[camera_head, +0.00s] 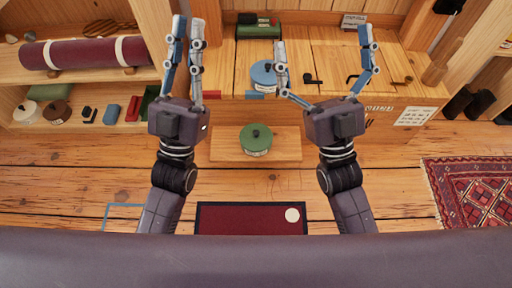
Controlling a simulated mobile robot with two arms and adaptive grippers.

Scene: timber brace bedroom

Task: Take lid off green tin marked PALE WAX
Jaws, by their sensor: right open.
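Neither gripper touches the green tin.
A blue tin (263,74) stands on the bench behind, close to my right gripper's left finger. Small dark tools lie on the bench. A rolled maroon bundle (90,53) and a brown tin (56,112) are on the left shelves. A maroon mat (240,219) lies on the floor in front.

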